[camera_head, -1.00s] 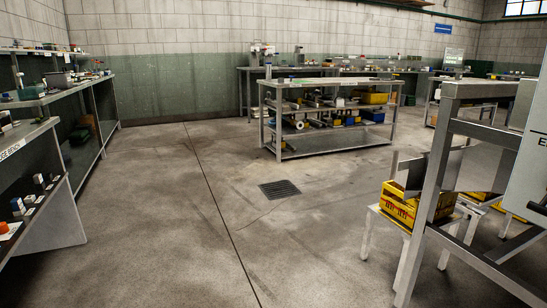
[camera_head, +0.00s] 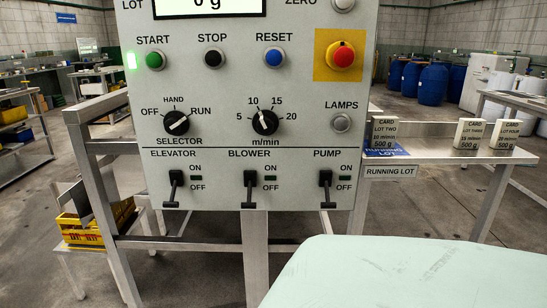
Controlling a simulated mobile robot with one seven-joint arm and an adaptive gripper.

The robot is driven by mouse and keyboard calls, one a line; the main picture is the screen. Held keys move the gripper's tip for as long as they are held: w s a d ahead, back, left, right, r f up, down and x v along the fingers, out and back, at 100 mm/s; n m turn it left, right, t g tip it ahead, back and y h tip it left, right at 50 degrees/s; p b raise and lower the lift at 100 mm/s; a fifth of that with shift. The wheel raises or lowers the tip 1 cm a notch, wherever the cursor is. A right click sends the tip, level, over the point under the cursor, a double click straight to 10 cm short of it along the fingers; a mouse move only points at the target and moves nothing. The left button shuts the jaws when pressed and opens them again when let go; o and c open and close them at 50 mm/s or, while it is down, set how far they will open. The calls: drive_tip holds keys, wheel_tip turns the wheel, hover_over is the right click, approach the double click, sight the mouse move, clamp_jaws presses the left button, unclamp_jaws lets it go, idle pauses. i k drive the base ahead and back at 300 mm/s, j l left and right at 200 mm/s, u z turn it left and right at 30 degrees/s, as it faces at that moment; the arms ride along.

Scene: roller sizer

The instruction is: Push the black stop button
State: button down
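The black stop button (camera_head: 213,57) sits on the grey control panel (camera_head: 215,110), under the label STOP. It is round with a metal collar, between the green start button (camera_head: 154,60) and the blue reset button (camera_head: 274,57). A green light (camera_head: 131,61) glows beside the start button. A red emergency knob (camera_head: 341,56) on a yellow plate is at the right of the panel. My gripper is not in view, so its state and its distance from the button do not show.
Below the buttons are a selector knob (camera_head: 176,122), a speed dial (camera_head: 264,122) and three black switches. A shelf (camera_head: 440,155) with lot cards stands right of the panel. A yellow crate (camera_head: 98,222) is at lower left. A pale green surface (camera_head: 410,275) fills the lower right foreground.

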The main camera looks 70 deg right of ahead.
sight(213, 58)
drive_tip(key=z, duration=2.15)
